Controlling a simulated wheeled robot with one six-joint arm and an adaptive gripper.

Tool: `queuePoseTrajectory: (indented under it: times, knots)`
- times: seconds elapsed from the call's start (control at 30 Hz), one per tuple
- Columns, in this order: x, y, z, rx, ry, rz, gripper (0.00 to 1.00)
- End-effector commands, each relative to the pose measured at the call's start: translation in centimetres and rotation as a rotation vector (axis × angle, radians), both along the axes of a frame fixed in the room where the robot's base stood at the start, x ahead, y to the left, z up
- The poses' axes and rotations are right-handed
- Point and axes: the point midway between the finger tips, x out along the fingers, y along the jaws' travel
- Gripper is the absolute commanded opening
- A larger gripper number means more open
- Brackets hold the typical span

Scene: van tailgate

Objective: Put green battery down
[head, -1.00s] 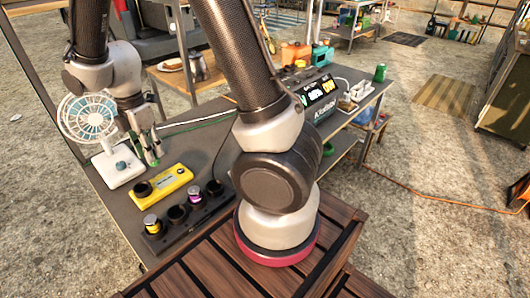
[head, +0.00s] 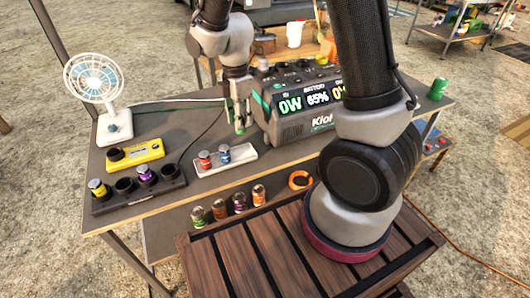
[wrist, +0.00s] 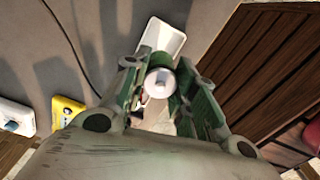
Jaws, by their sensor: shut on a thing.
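My gripper (head: 240,118) is above the workbench, beside the left side of the power station and behind the right part of the white holder. In the wrist view my gripper (wrist: 160,85) is shut on a battery (wrist: 160,82), whose round silver end faces the camera.
A dark rack (head: 125,205) holds a yellow and a purple battery, with empty sockets. A yellow charger (head: 135,153), a fan (head: 95,78) and the power station (head: 292,125) stand on the bench. Several batteries, one green (head: 198,216), and an orange ring (head: 300,180) are below the bench edge.

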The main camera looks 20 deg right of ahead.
Motion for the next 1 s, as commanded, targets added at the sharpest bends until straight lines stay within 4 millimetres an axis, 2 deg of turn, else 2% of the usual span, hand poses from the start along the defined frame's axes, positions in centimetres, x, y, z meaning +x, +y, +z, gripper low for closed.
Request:
queuePoseTrajectory:
  times: [0.2,0.43,0.6,0.7,1.0]
  knots:
    - [0.0,0.0,-3.8,0.000,0.001,0.006,0.00]
    - [0.0,0.0,-6.5,0.000,-0.001,0.005,0.00]
    - [0.0,0.0,-9.2,0.000,-0.001,0.005,0.00]
    - [0.1,0.0,-9.9,0.002,-0.003,0.005,0.00]
    - [0.1,0.0,-10.1,0.002,-0.004,0.005,0.00]
